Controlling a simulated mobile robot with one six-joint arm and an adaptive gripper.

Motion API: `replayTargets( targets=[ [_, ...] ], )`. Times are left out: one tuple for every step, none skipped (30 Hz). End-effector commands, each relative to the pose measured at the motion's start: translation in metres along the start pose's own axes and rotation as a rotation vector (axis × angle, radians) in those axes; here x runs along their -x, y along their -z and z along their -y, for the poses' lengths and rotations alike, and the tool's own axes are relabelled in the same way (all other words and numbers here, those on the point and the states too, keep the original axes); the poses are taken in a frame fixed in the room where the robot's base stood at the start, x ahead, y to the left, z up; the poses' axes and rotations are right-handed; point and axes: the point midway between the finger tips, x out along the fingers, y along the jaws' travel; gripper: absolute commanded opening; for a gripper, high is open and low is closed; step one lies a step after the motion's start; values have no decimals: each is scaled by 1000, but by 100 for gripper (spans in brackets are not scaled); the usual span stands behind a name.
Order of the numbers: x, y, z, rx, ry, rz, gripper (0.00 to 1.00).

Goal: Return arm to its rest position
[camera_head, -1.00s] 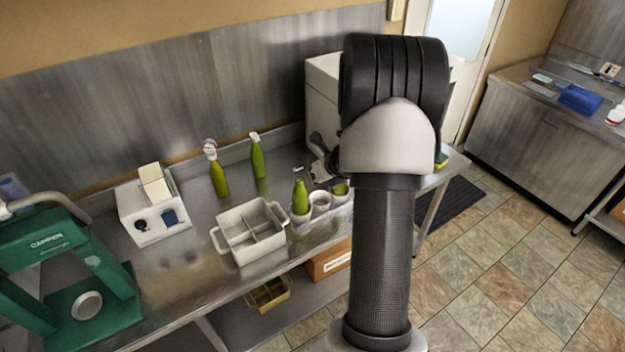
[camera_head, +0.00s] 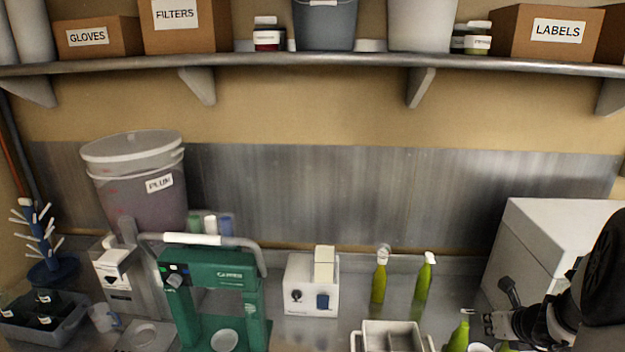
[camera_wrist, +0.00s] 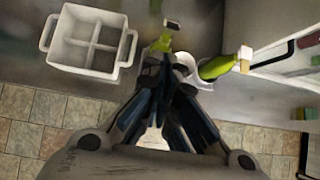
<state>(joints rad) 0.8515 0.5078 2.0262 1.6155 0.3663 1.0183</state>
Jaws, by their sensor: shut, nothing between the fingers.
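My gripper (camera_head: 490,322) shows at the lower right of the head view, in front of the white box-shaped unit. In the wrist view my gripper's fingers (camera_wrist: 168,66) are together with nothing held. Beyond them are a green bottle (camera_wrist: 162,42), a second green bottle (camera_wrist: 218,66) lying slantwise in the picture, and a pale holder (camera_wrist: 190,70) partly hidden by the fingers. My dark arm enters from the right edge of the head view.
A white divided tray (camera_wrist: 72,58) with handles lies left of my fingers. A green press (camera_head: 212,290) and plum bucket (camera_head: 138,190) are left. A shelf (camera_head: 320,62) runs above.

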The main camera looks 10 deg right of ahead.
Motion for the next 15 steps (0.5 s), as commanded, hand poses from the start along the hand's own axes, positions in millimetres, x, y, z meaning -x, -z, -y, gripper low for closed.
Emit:
replayTargets(
  targets=[
    [3,-8,-17,80,-24,15,0],
    [6,-13,-30,144,-42,24,0],
    [11,-20,-50,248,-71,40,0],
    [16,-24,-69,340,-97,53,0],
    [23,-28,-88,443,-124,67,0],
    [33,-31,-117,591,-163,89,0],
    [42,-31,-139,708,-192,105,0],
    [51,-29,-161,827,-220,123,0],
    [64,-23,-189,989,-259,146,0],
    [74,-17,-209,1112,-287,163,0],
    [84,-9,-228,1237,-312,181,0],
    [98,4,-252,1403,-346,204,0],
    [108,16,-267,1528,-371,221,0],
    [119,29,-281,1652,-392,237,0],
    [132,47,-296,1816,-418,257,0]
  ],
)
